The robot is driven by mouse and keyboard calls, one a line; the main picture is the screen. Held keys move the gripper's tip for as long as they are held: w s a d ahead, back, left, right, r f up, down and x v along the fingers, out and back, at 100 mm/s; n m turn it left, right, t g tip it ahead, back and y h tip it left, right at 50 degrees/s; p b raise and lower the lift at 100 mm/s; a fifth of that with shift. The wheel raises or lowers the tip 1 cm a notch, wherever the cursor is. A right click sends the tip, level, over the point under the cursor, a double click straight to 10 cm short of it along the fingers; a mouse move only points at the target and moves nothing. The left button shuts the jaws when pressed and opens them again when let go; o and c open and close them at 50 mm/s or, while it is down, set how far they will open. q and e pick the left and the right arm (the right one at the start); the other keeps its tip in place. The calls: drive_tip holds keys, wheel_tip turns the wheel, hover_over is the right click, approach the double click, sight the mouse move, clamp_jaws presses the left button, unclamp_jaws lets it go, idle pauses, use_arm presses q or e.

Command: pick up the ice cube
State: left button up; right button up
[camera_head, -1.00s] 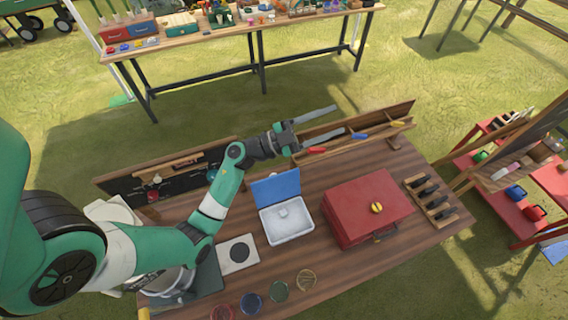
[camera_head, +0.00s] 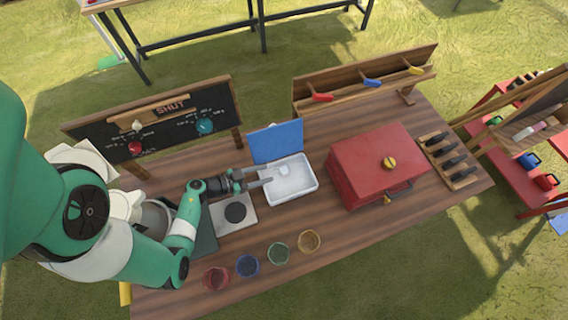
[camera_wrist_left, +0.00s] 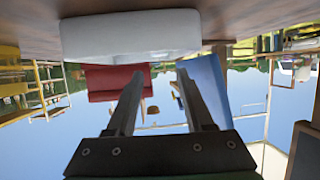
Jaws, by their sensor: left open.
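The white tray (camera_head: 293,192) with its raised blue lid (camera_head: 276,143) stands on the wooden table. A small pale lump, apparently the ice cube (camera_head: 284,170), lies inside it, hard to tell from the white floor. My left gripper (camera_head: 263,176) is open and empty, its fingers at the tray's left rim. In the left wrist view the picture is upside down: the open fingers (camera_wrist_left: 160,88) point toward the tray's outer wall (camera_wrist_left: 130,37), and the ice cube is hidden. My right gripper is not in view.
A red box (camera_head: 372,165) stands right of the tray. A white plate with a dark disc (camera_head: 235,212) and several coloured bowls (camera_head: 279,252) lie in front. A chalkboard (camera_head: 150,115) and a rack with coloured handles (camera_head: 365,82) stand along the back edge.

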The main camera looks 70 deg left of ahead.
sight(282, 170)
use_arm(q)
drive_tip(key=x, duration=0.2)
drive_tip(key=shift+w+f+b, duration=0.15)
drive_tip(key=shift+w+b, duration=0.2)
drive_tip(key=b+x, duration=0.1)
drive_tip(key=x, duration=0.1)
drive_tip(key=f+b+x, duration=0.1)
drive_tip(key=b+x, duration=0.1)
drive_tip(key=shift+w+f, duration=0.1)
drive_tip(key=shift+w, duration=0.3)
clamp_jaws()
